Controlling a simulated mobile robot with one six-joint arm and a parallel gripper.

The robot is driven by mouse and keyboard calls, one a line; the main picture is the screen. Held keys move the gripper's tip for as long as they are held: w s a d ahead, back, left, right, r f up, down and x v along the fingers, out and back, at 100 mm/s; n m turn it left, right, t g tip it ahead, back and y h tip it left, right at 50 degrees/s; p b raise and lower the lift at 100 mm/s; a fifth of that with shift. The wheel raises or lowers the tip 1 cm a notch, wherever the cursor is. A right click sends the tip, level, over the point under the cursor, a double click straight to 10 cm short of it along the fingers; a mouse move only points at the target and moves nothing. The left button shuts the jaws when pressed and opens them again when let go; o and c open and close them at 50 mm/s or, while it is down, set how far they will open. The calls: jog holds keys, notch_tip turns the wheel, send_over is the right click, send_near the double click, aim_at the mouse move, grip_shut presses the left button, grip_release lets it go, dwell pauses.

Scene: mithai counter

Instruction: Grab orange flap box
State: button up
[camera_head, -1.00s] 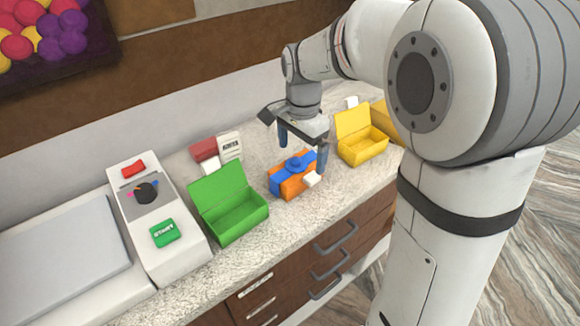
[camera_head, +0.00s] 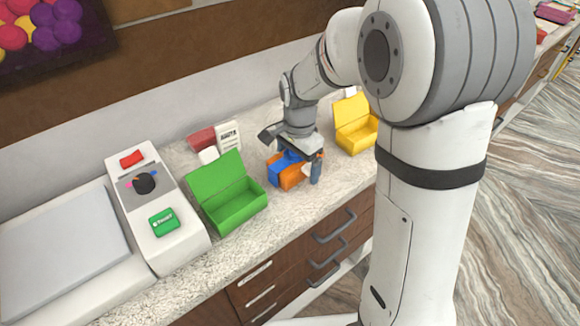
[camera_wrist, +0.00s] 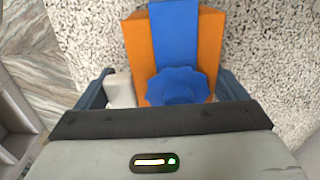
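The orange flap box (camera_head: 291,180) sits on the counter between the green and yellow boxes. A blue band with a round blue knob lies across its top, and a small white block (camera_wrist: 119,90) is at its left side in the wrist view. The orange box also shows in the wrist view (camera_wrist: 207,50). My gripper (camera_head: 297,164) is down over the box, with one finger in front of it in the head view. In the wrist view my fingers show at both sides, spread apart, with the box and white block between them. Contact with the box cannot be seen.
An open green box (camera_head: 233,208) stands left of the orange one, and an open yellow box (camera_head: 354,139) stands right. A white machine (camera_head: 183,240) with a green start button is further left. Red and white cartons (camera_head: 229,138) stand behind.

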jog(key=c, duration=0.5)
